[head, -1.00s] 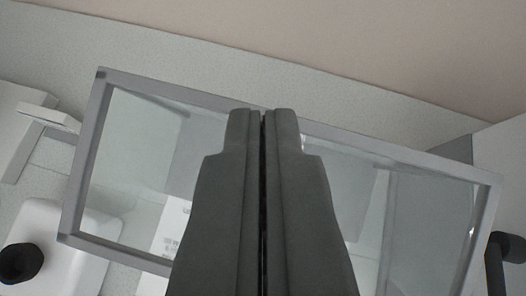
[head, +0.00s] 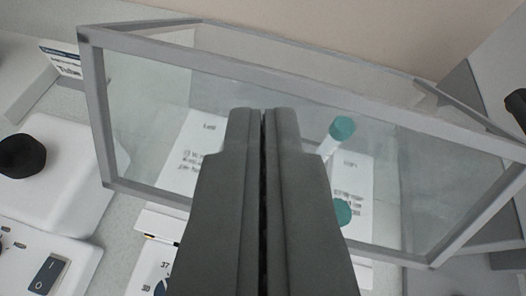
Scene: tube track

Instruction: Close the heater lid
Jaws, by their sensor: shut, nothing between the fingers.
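A clear, box-shaped cover with a grey frame, which looks like the heater lid (head: 91,95), spans most of the head view. It is tilted in the picture, and its upper and right sides run off towards the back. My gripper (head: 263,112) is shut and empty, pointing up the picture in front of the cover's middle. I cannot tell whether its tips touch the cover. Part of a white unit with a dial marked 37 (head: 153,270) shows below the cover; my fingers hide the rest.
Through the clear panel show teal-capped tubes (head: 342,128) and printed white labels (head: 352,190). At left stand a white device with a black knob (head: 22,156) and a switch (head: 47,274). A white block with a label (head: 62,60) lies at upper left.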

